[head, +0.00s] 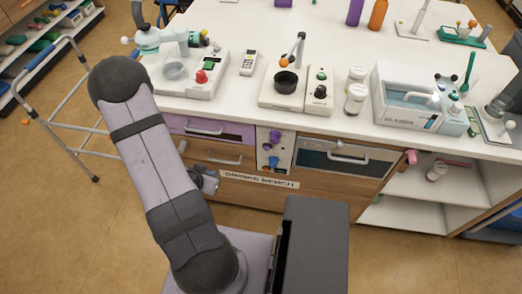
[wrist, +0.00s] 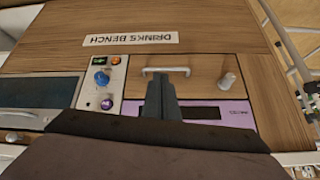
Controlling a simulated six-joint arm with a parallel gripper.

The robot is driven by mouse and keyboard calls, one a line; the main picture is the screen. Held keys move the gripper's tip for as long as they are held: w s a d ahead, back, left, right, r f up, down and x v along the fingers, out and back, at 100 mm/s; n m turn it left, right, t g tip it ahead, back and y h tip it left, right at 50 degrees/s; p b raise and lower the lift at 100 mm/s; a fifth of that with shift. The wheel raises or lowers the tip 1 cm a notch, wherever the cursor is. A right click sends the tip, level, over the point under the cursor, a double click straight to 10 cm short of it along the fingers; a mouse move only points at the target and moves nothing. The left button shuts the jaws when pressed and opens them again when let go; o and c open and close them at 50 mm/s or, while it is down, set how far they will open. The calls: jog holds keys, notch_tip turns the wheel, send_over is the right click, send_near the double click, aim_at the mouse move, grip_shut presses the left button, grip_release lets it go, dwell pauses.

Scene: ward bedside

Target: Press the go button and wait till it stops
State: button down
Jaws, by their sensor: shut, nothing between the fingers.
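A narrow control panel (head: 277,150) is set in the bench front between the drawers and a dark-windowed oven-like door (head: 345,160). In the wrist view, which is upside down, this panel (wrist: 103,85) bears a small green button or lamp (wrist: 97,60), an orange one (wrist: 114,60), a blue knob (wrist: 101,78) and a purple knob (wrist: 107,104). No label reading "go" is legible. My gripper (wrist: 161,80) is shut and empty, in front of the wooden drawer and apart from the panel. In the head view my gripper (head: 207,181) is small and partly hidden by my arm.
A wooden drawer (wrist: 205,80) with a bar handle (wrist: 166,70) and a purple drawer (head: 222,127) adjoin the panel. On the white bench top (head: 235,95) stand two machines with coloured buttons (head: 190,70) (head: 290,88), jars (head: 355,98) and a basin (head: 410,96). A walker frame (head: 70,125) stands left.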

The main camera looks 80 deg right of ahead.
jog(key=s+d+f+m+g+h+b, duration=0.1)
jog(key=s+g, duration=0.4)
jog(key=s, duration=1)
jog(key=d+m, duration=0.1)
jog(key=m, duration=0.1)
jog(key=shift+d+f+m+h, duration=0.15)
jog(key=shift+f+m+h, duration=0.15)
jog(key=shift+f+m, duration=0.1)
jog(key=shift+d, duration=0.1)
jog(key=d, duration=0.8)
jog(key=shift+d, duration=0.3)
jog(key=shift+d, duration=0.9)
dwell(1.9)
jog(key=shift+a, duration=0.9)
jog(key=shift+a, duration=2.5)
